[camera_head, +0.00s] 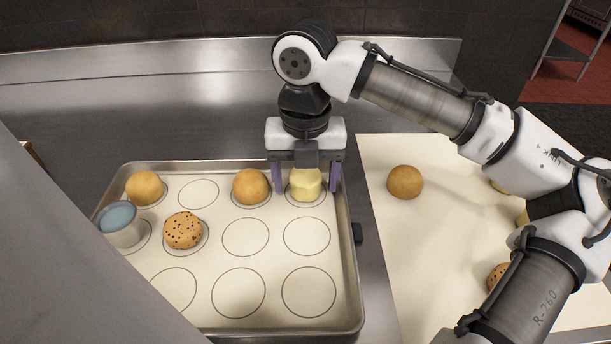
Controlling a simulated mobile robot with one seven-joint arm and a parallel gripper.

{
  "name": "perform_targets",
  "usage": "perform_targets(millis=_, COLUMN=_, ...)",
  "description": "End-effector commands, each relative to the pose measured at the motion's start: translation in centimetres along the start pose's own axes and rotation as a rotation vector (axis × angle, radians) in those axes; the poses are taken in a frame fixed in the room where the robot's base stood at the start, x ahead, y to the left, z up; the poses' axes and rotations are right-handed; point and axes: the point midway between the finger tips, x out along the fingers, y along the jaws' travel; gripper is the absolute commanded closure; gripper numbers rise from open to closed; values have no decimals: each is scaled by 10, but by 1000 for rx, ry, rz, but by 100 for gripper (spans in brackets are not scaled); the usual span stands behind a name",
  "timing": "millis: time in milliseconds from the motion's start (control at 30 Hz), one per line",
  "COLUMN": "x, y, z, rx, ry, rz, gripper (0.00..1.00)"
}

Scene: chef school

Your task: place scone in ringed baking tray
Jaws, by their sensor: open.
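The ringed baking tray (275,325) lies on the steel counter at the lower left, its liner marked with several rings. A pale yellow scone (306,186) sits in the ring at the tray's back right corner. My gripper (306,190) points down over it, open, with one purple finger at each side of the scone. I see gaps between the fingers and the scone. The scone's top is partly hidden by the gripper.
Several rings are empty. A cream mat (410,240) at the right holds a round bun (405,182), a speckled bun (498,278) and pale pieces partly behind my arm.

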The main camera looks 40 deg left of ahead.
Motion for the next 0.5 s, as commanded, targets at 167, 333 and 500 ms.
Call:
perform_targets(millis=167, x=-29, y=1, z=0, rx=-2, ry=-2, rz=4, gripper=30)
perform_targets(millis=333, x=-68, y=1, z=0, rx=-2, ry=-2, rz=3, gripper=30)
perform_targets(millis=500, x=-101, y=0, z=0, rx=1, ry=-3, rz=-2, gripper=30)
